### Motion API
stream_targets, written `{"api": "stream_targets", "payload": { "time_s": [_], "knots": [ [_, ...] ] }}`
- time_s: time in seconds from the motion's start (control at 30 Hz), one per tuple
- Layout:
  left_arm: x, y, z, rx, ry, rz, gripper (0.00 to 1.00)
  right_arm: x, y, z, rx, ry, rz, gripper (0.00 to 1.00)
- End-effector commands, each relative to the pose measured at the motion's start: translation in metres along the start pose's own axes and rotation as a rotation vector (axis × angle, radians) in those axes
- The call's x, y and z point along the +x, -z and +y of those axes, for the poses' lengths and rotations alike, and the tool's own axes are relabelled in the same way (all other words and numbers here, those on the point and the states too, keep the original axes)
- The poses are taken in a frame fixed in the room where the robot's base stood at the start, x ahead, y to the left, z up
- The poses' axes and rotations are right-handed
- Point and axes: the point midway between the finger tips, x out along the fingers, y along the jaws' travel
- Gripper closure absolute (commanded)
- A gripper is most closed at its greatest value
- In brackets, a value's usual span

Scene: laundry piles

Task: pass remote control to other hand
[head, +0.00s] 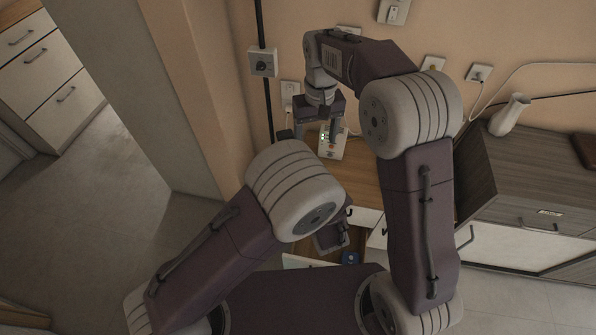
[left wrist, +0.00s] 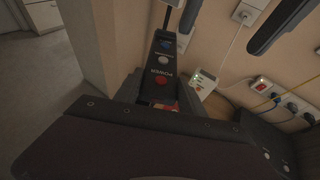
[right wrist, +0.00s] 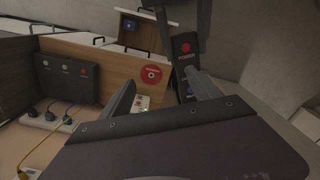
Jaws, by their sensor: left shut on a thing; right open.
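The remote control (left wrist: 161,68) is a long dark bar with a red POWER button and a blue mark. In the left wrist view my left gripper (left wrist: 158,97) is shut on its near end, and the far end points away. The remote also shows in the right wrist view (right wrist: 186,62), beside my right gripper's right finger. My right gripper (right wrist: 162,95) is open and empty.
A white device (head: 333,143) with a small light lies on the wooden table below the right gripper. A round red item (right wrist: 152,72) is nearby. A plugged power strip (right wrist: 45,125) and a black box (right wrist: 68,78) are at the side. A vase (head: 509,115) stands on the right cabinet.

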Motion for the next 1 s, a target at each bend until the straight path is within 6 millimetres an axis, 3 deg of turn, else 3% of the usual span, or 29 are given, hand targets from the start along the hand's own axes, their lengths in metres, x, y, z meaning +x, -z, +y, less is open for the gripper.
{"api": "stream_targets", "payload": {
  "time_s": [0.03, 0.13, 0.3, 0.43, 0.6, 1.0],
  "knots": [
    [0.0, 0.0, 0.0, 0.0, 0.0, -0.001, 0.99, 0.017, -0.018, 0.025, 0.018, 0.004, -0.008, 0.28],
    [0.0, 0.0, 0.0, 0.0, 0.0, -0.001, 0.99, 0.045, -0.061, 0.056, 0.047, 0.008, 0.012, 0.28],
    [0.0, 0.0, 0.0, 0.0, 0.0, -0.001, 0.99, 0.071, -0.136, 0.065, 0.134, 0.003, 0.065, 0.28],
    [0.0, 0.0, 0.0, 0.0, 0.0, -0.001, 0.99, 0.082, -0.175, 0.062, 0.189, 0.0, 0.098, 0.28],
    [0.0, 0.0, 0.0, 0.0, 0.0, -0.001, 0.99, 0.087, -0.193, 0.06, 0.217, -0.001, 0.113, 0.28],
    [0.0, 0.0, 0.0, 0.0, 0.0, -0.001, 0.99, 0.087, -0.194, 0.059, 0.217, -0.001, 0.111, 0.28]
  ]
}}
